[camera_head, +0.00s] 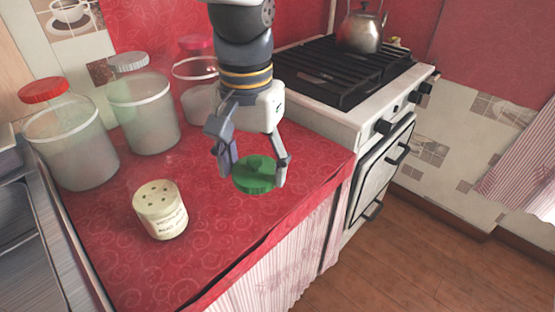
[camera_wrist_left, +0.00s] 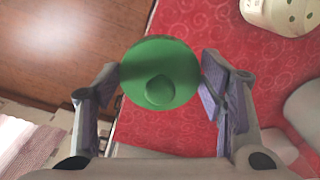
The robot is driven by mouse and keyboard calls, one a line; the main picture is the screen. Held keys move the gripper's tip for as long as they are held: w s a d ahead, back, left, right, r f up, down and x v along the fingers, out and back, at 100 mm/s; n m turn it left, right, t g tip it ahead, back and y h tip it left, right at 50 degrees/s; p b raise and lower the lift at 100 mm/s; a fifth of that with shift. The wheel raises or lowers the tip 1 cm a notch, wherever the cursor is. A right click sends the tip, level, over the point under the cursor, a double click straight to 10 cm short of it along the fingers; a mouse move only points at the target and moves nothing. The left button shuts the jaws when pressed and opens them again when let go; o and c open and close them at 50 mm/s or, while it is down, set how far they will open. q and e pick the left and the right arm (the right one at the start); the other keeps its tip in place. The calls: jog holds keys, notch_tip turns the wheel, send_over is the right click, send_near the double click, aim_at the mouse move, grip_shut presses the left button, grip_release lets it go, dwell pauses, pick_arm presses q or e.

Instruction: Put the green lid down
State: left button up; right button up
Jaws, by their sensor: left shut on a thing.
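The green lid (camera_head: 255,174) is a round disc with a small knob on top. My left gripper (camera_head: 252,172) comes down from above and is shut on the lid, one finger on each side. In the left wrist view the lid (camera_wrist_left: 160,74) sits between the two fingers of the left gripper (camera_wrist_left: 160,88), knob facing the camera. The lid is over the front part of the red counter (camera_head: 218,225); I cannot tell whether it touches the cloth. My right gripper is not in view.
A cream shaker pot (camera_head: 161,210) stands left of the lid. The stove (camera_head: 345,75) with a kettle (camera_head: 362,30) is at right. Cloth is clear in front.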

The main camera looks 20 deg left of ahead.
pick_arm(q)
jog(key=w+a+f+b, duration=0.2)
jog(key=w+a+f, duration=0.7)
jog(key=shift+a+f, duration=0.2)
jog(key=shift+w+a+f+b, duration=0.15)
jog(key=shift+a+f+b, duration=0.05)
jog(key=shift+b, duration=0.1)
notch_tip(320, 180, down, 4)
jog(key=shift+w+a+r, duration=0.15)
jog(key=shift+r, duration=0.2)
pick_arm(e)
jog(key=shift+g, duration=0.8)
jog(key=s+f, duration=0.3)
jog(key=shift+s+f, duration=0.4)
pick_arm(q)
jog(key=o, duration=0.9)
jog(key=shift+c, duration=0.2)
